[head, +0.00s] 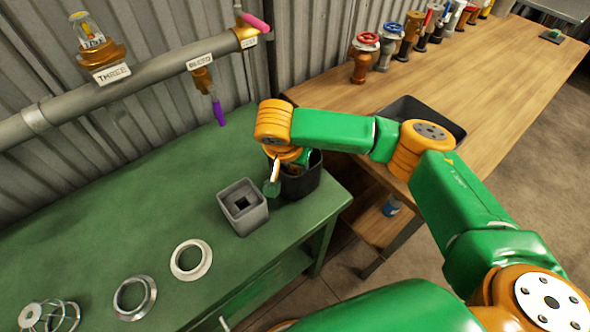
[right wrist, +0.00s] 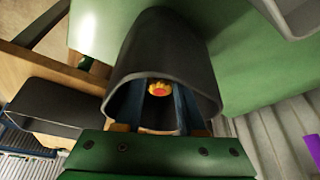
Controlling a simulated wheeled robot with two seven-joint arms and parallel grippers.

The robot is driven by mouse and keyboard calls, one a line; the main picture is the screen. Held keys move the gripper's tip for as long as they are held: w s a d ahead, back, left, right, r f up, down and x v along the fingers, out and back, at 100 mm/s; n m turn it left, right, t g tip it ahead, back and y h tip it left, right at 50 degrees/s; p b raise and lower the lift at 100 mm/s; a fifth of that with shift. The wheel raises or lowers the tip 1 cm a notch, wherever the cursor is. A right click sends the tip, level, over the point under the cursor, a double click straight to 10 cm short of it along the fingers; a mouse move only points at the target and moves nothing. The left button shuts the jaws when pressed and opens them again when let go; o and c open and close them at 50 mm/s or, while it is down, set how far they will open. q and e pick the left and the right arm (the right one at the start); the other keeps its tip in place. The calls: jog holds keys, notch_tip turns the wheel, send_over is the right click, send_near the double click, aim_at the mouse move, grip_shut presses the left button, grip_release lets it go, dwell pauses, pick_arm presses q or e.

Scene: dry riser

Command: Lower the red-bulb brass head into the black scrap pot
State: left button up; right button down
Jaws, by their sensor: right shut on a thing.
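The black scrap pot (head: 304,188) stands at the right end of the green bench, beneath my right wrist. It also shows in the right wrist view (right wrist: 165,50), with its open mouth facing the camera. My right gripper (right wrist: 159,100) reaches into the pot mouth, its two fingers between the walls. It is shut on the brass head (right wrist: 159,88), a small yellow-gold piece with a red centre, seen between the fingertips inside the rim. In the head view the head is hidden by the pot and my wrist. My left gripper is not in view.
Metal rings (head: 190,259) and a wire cage (head: 48,315) lie further left. A grey pipe (head: 150,80) with labelled outlets runs behind. A wooden table (head: 480,95) holds several valves and a black tray (head: 425,108).

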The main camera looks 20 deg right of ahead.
jog(key=shift+f, duration=0.65)
dwell(0.3)
